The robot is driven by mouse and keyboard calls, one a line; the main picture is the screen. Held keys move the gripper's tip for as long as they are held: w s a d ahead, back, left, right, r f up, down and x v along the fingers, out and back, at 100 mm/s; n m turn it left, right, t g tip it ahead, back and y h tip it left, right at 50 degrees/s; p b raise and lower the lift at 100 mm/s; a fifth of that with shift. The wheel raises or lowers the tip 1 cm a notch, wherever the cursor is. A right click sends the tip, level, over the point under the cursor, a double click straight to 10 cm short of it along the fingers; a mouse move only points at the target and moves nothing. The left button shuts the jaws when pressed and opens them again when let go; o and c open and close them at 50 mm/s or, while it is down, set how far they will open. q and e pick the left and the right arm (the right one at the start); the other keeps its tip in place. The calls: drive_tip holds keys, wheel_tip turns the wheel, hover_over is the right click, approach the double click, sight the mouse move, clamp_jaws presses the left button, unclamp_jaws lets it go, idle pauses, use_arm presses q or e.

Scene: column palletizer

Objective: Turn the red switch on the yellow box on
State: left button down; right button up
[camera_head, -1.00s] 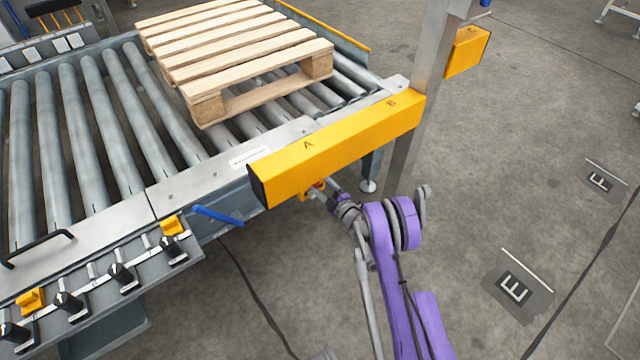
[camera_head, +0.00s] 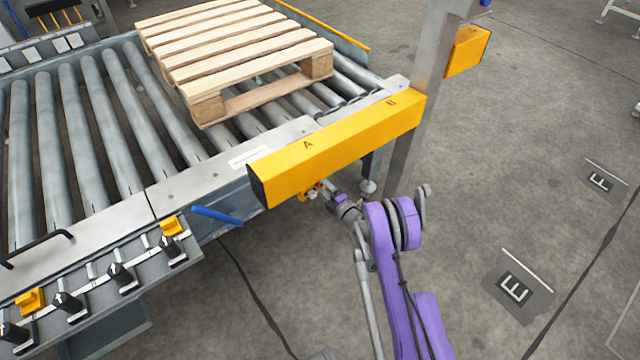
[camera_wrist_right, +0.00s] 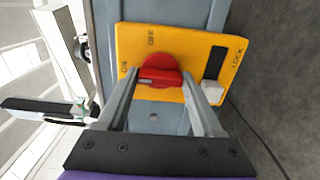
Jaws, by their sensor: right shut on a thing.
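In the right wrist view the yellow switch box (camera_wrist_right: 132,41) carries a round red switch (camera_wrist_right: 160,64) and the labels ON, OFF and LOCK. The switch's grip lies roughly crosswise in this picture, one end toward the ON label at left. My right gripper (camera_wrist_right: 160,83) is shut on the red switch, a finger on either side. In the head view, my right gripper (camera_head: 322,188) is at the small box under the long yellow beam, which mostly hides box and switch. My left gripper is not in view.
The long yellow beam (camera_head: 340,148) marked A and B runs just above my right gripper, ending at a metal post (camera_head: 412,115). A roller conveyor (camera_head: 95,105) carries a wooden pallet (camera_head: 235,50). The floor to the right is open.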

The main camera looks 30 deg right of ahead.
drive_tip(key=shift+d, duration=0.1)
drive_tip(key=o, duration=1.4)
drive_tip(key=shift+c, duration=0.2)
drive_tip(key=shift+s, duration=0.1)
